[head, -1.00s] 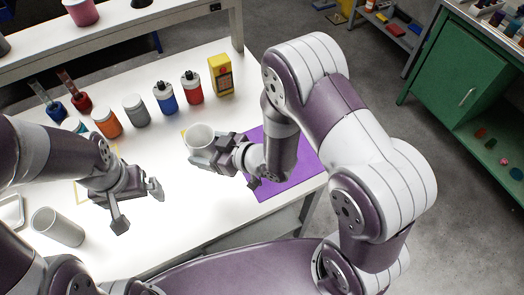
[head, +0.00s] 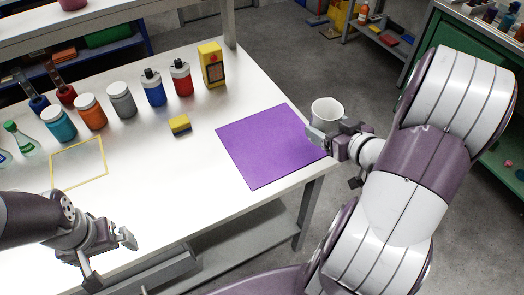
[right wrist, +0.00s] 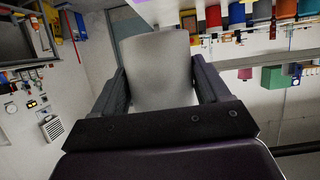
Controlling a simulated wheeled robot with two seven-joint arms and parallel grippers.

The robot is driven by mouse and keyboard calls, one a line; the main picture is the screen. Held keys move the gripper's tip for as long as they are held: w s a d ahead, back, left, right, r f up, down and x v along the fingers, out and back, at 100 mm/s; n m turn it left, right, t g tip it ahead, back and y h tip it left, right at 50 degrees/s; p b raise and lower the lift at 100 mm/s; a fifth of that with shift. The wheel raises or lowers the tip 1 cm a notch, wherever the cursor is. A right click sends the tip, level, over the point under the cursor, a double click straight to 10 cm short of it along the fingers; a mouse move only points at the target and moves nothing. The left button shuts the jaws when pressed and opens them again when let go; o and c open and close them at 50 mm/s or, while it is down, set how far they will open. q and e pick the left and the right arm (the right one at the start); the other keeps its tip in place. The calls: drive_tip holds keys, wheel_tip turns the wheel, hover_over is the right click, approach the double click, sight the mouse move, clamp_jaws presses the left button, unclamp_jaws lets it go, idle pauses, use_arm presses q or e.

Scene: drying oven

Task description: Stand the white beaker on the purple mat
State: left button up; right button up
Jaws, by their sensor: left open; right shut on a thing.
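The white beaker (head: 327,110) is held upright in my right gripper (head: 322,135), at the right edge of the purple mat (head: 262,150) in the head view. In the right wrist view the beaker (right wrist: 162,70) sits between the two dark fingers, which are shut on it. The mat lies flat and bare on the white table's right end. The height of the beaker above the table cannot be told well. My left gripper (head: 108,258) is open and empty over the table's front left part.
A yellow box (head: 211,65), bottles and several jars (head: 121,100) stand along the back of the table. A yellow outlined square (head: 79,163) is at left. The front middle of the table is clear.

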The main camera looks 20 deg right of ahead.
drive_tip(key=shift+s+a+f+n+y, duration=0.1)
drive_tip(key=shift+a+f+n+y, duration=0.1)
drive_tip(key=shift+a, duration=0.4)
drive_tip(key=shift+s+a+f+n+y, duration=0.1)
drive_tip(key=shift+a+f+n, duration=0.1)
drive_tip(key=shift+a, duration=0.35)
drive_tip(key=w+a+f+b, duration=0.1)
drive_tip(key=w+f, duration=0.1)
drive_tip(key=w, duration=0.1)
drive_tip(key=w+a+f, duration=0.2)
drive_tip(key=w, duration=0.1)
drive_tip(key=w+a+f+b, duration=0.1)
drive_tip(key=w+a+f, duration=0.1)
drive_tip(key=w+f, duration=0.1)
drive_tip(key=shift+w+b, duration=0.35)
drive_tip(key=shift+w, duration=0.25)
drive_tip(key=shift+w+f, duration=0.1)
drive_tip(key=shift+f, duration=0.25)
wheel_tip(320, 180, down, 3)
drive_tip(key=shift+r+b, duration=0.1)
drive_tip(key=shift+b, duration=0.35)
drive_tip(key=shift+f, duration=0.3)
drive_tip(key=shift+f, duration=0.1)
